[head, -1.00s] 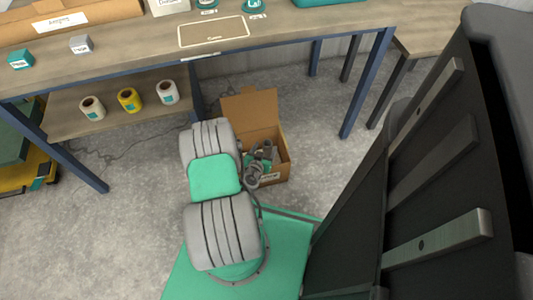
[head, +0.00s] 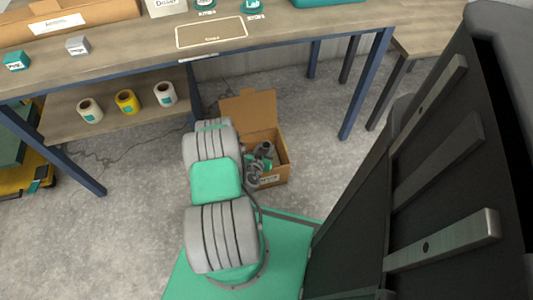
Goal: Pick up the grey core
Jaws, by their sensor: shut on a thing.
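An open cardboard box (head: 274,180) stands on the floor below the table, right of my arm. My gripper (head: 255,167) is small and partly hidden at the left side of the box opening, among grey and dark parts. It is shut on a grey piece, which looks like the grey core (head: 265,149), at the box opening. The fingers are too small to make out, and I cannot tell whether the core is clear of the box's contents. My thick grey and green arm links hide the area left of the box.
A wooden table with a mat (head: 212,33) stands behind, with a teal block (head: 16,61) and a grey block (head: 78,45) on it. White and yellow rolls (head: 126,102) stand on its lower shelf. A blue table leg (head: 367,85) is right of the box.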

